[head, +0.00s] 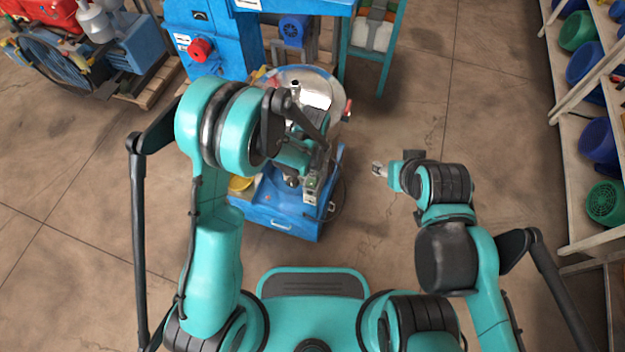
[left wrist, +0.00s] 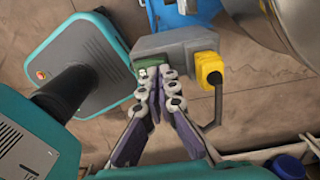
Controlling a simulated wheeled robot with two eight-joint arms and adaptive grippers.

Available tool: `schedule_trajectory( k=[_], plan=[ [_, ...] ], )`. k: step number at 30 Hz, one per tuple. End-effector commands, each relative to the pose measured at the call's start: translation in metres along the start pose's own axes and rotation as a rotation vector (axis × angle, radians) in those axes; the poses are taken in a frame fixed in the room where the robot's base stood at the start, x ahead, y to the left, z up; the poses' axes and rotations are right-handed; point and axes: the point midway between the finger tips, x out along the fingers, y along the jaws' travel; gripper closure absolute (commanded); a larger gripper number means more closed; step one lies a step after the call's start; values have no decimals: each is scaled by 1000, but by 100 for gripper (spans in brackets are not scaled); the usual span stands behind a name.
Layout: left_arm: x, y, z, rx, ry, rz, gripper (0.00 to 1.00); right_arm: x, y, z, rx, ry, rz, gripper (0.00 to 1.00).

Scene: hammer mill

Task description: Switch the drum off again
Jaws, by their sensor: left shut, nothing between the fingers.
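The steel drum (head: 318,88) sits on a blue wheeled base (head: 280,212), partly hidden behind my left arm; its curved side shows at the upper right in the left wrist view (left wrist: 290,25). A grey switch box (left wrist: 178,48) with a green switch (left wrist: 146,74) on its side and a yellow plug (left wrist: 209,68) shows in the left wrist view. My left gripper (left wrist: 160,78) is shut and empty, its tips at the switch; whether they touch cannot be told. In the head view the box (head: 312,188) is small beside the drum. My right gripper (head: 379,168) hangs apart to the right.
A blue machine (head: 215,50) with a red knob (head: 199,49) stands behind the drum. A red and blue compressor (head: 60,60) is at the far left. Shelves with coloured bins (head: 597,140) line the right side.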

Motion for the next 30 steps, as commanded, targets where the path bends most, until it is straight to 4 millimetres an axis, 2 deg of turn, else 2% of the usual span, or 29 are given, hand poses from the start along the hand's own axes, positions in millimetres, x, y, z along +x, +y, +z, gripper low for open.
schedule_trajectory(
  k=[23,30],
  plan=[
    [12,0,0,0,0,0,100,9,0,7,0,0,0,49],
    [3,0,0,0,0,0,100,4,0,3,0,0,0,49]
  ],
)
